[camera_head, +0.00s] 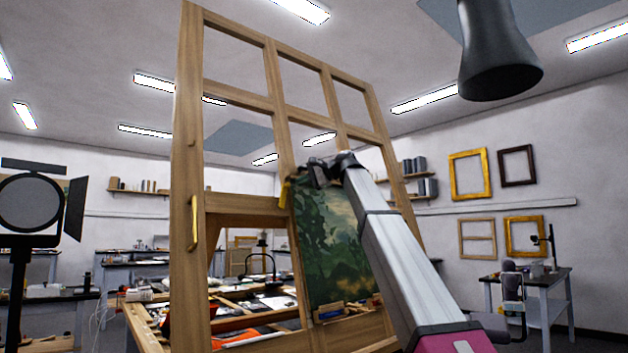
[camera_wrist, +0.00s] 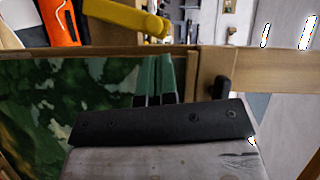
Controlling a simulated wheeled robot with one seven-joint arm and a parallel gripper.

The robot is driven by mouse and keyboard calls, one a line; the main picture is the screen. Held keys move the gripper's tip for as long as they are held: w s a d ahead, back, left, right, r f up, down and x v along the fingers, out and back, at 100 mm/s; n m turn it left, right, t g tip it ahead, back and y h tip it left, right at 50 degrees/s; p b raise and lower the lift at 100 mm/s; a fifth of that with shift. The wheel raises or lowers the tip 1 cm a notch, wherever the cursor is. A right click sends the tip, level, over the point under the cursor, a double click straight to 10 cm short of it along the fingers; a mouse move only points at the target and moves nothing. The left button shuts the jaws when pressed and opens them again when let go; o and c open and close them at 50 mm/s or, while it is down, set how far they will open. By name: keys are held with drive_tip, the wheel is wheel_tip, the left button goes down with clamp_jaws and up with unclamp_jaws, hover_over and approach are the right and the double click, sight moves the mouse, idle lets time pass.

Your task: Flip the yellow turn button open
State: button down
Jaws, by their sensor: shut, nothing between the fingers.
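The yellow turn button (camera_head: 284,194) shows as a small upright yellow piece on the middle post of the wooden frame, beside the top left corner of the green painting (camera_head: 325,240). In the wrist view a yellow bar with a rounded end (camera_wrist: 120,15) lies across the top, past a wooden rail; it looks like the same button. My gripper (camera_head: 312,172) is at the painting's upper edge, just right of the button. In the wrist view its fingers (camera_wrist: 155,75) are together and empty, over the painting, apart from the yellow bar. The button's pivot is unclear.
The tall wooden frame (camera_head: 187,130) has open panes and a brass-coloured handle (camera_head: 193,224) on its left post. A cluttered workbench (camera_head: 145,325) stands behind it. A studio lamp (camera_head: 30,205) stands at left, and a dark hood (camera_head: 497,60) hangs upper right.

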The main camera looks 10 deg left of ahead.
sight(291, 177)
drive_tip(key=shift+s+a+f, duration=0.25)
drive_tip(key=shift+s+a, duration=0.3)
drive_tip(key=shift+a, duration=0.2)
drive_tip(key=shift+s+a+r+n+h, duration=0.45)
drive_tip(key=shift+a+r+n+h, duration=0.15)
drive_tip(key=shift+n, duration=0.2)
drive_tip(key=shift+s+a+n, duration=0.3)
drive_tip(key=shift+s+a, duration=0.05)
drive_tip(key=shift+s, duration=0.1)
drive_tip(key=shift+r, duration=0.2)
